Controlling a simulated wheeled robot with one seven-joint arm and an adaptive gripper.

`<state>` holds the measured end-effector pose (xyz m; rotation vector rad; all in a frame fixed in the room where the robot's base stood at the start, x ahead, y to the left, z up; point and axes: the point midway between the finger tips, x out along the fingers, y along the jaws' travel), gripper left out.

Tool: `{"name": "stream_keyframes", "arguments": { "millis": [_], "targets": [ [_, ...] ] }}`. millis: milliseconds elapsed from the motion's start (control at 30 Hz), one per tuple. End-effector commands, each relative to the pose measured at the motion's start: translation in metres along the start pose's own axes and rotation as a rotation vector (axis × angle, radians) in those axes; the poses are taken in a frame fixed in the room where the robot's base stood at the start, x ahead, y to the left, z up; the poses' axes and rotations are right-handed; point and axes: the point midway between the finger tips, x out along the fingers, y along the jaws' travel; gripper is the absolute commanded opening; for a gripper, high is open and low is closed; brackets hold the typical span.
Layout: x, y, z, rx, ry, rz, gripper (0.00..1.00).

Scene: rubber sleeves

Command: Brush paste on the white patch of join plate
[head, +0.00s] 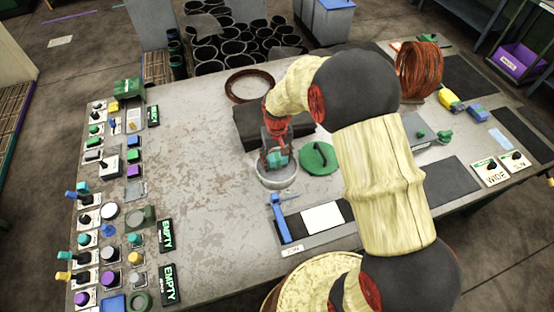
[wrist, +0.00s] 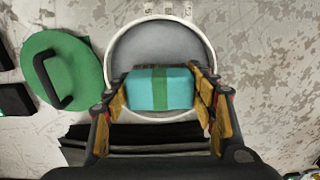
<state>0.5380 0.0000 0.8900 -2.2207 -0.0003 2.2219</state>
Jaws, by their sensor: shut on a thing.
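My gripper (head: 277,140) points down over the paste pot (head: 277,183), a round pot with a white rim. In the wrist view my gripper (wrist: 163,98) is shut on a teal block with a green band (wrist: 160,88), seemingly the brush's handle. The grey inside of the pot (wrist: 150,48) shows beyond it. Bristles are hidden below the block, so I cannot tell whether they touch the paste. The join plate (head: 352,207) is a dark strip right of and nearer than the pot, with a white patch (head: 322,218) on it. The patch looks plain white.
A green lid (head: 319,158) with a black handle lies right of the pot. A blue bar (head: 281,217) stands at the plate's left end. A dark block (head: 245,128) lies behind the pot. Several knobs and samples fill the left edge. The table's middle left (head: 205,165) is clear.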

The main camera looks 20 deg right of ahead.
Motion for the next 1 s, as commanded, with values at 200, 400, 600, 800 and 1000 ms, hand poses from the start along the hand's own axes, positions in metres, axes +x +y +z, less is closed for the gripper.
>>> {"name": "stream_keyframes", "arguments": {
  "millis": [200, 400, 600, 800, 1000],
  "targets": [
    [-0.0005, 0.0000, -0.0002, 0.000, 0.001, 0.000, 0.35],
    [-0.0005, 0.0000, -0.0002, 0.000, 0.000, 0.000, 0.35],
    [0.0007, 0.0000, -0.0001, 0.000, 0.000, 0.000, 0.35],
    [0.0030, 0.0000, -0.0001, 0.000, 0.000, 0.000, 0.35],
    [0.0052, 0.0000, -0.0001, 0.000, 0.000, 0.000, 0.35]
  ]
}}
